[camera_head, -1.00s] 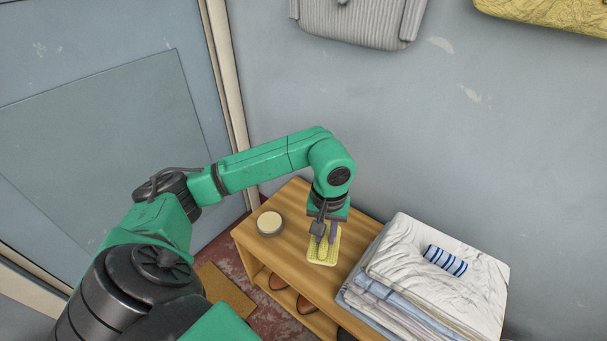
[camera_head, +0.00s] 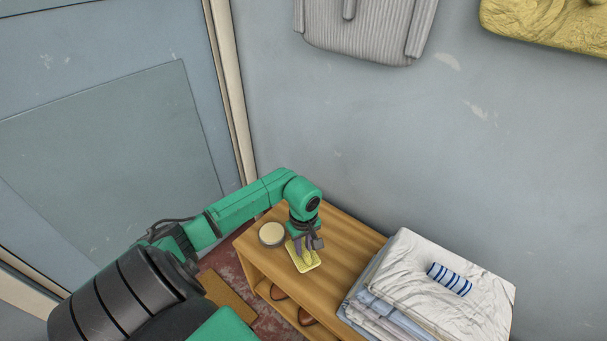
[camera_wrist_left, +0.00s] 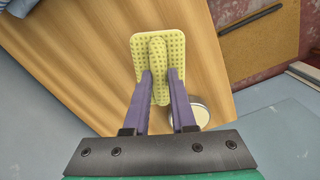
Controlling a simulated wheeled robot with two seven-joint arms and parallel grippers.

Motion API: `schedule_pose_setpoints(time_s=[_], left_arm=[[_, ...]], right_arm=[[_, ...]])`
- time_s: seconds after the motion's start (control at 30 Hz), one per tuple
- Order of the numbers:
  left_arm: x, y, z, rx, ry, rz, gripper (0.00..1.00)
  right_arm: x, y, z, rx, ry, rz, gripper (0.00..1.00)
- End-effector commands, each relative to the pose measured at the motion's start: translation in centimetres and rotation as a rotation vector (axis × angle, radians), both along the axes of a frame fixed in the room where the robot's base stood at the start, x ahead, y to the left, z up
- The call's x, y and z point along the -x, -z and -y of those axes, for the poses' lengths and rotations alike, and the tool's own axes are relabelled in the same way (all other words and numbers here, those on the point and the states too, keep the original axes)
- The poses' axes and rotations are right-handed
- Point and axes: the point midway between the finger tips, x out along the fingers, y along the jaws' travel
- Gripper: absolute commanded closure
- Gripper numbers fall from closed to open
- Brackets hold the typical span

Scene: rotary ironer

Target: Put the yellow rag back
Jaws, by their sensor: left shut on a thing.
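The yellow rag (camera_head: 305,260) is a dotted cloth with a raised fold, at the wooden bench top beside a round tin. It also shows in the left wrist view (camera_wrist_left: 145,48), with its fold between my finger tips. My left gripper (camera_head: 304,250) points down and is shut on the fold. I cannot tell whether the rag's flat part touches the wood. My right gripper is not in view.
The round tin (camera_head: 272,234) stands close left of the rag on the bench (camera_head: 345,238). A stack of folded cloths (camera_head: 420,300) with a blue-striped roll (camera_head: 449,279) lies at the right. Shoes (camera_head: 278,292) sit on the shelf below.

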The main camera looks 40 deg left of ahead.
Motion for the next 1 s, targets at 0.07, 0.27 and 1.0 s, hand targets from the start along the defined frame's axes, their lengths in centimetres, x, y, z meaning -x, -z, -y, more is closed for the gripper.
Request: schedule_pose_setpoints(time_s=[0.07, 0.27, 1.0], left_arm=[[0.1, 1.8, 0.1, 0.004, -0.002, -0.004, 1.0], [0.0, 3.3, 0.1, 0.001, 0.002, 0.0, 1.0], [0.0, 3.3, 0.1, 0.002, 0.002, -0.002, 0.46]], right_arm=[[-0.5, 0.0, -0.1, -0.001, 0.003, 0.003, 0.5], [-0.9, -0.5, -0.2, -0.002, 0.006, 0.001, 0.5], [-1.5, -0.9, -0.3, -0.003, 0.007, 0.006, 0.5]])
